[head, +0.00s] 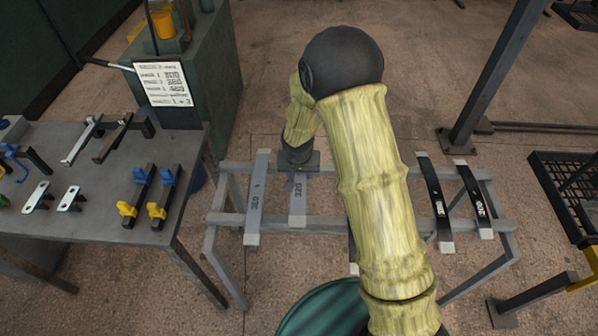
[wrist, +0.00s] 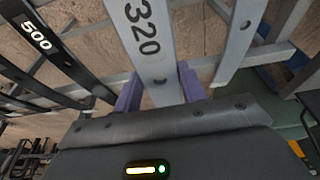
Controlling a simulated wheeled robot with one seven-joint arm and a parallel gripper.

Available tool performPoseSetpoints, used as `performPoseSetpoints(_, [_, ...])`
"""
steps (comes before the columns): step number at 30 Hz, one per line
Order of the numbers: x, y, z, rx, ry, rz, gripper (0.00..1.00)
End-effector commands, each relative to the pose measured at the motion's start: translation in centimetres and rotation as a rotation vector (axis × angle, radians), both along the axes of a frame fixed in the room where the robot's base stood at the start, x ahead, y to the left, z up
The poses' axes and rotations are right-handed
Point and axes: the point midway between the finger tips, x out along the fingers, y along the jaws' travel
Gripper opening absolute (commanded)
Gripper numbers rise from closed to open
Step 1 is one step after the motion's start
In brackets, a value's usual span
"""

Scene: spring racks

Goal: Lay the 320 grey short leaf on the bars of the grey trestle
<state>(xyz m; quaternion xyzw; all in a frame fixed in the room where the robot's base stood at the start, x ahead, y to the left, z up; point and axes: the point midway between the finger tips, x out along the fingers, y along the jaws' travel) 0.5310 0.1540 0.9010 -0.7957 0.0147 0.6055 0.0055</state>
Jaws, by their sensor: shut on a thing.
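The grey short leaf marked 320 (head: 298,203) lies lengthwise across the grey trestle (head: 322,222), its near end at the front bar. I cannot tell if it rests on the bars or hangs just above them. My gripper (head: 299,168) is shut on its far end. My arm hides the middle of the trestle in the head view.
Another grey leaf (head: 257,200) lies left on the trestle, with black leaves (head: 437,198) (head: 474,198) right. A black leaf marked 500 (wrist: 55,52) is beside the held one. A bench (head: 105,215) with clamps stands left, a green drum (head: 325,310) in front, a black rack (head: 570,185) right.

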Motion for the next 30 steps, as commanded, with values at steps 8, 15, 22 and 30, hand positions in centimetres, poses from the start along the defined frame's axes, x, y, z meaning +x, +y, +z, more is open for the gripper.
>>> performPoseSetpoints(8, [0.1,0.0,-2.3,0.001,-0.003,-0.001,0.07])
performPoseSetpoints(15, [0.1,0.0,-4.0,0.001,-0.003,0.0,0.07])
performPoseSetpoints(22, [0.1,0.1,-5.6,0.001,-0.002,0.0,0.07])
performPoseSetpoints(30, [0.1,0.0,-6.9,0.001,-0.002,0.0,0.07])
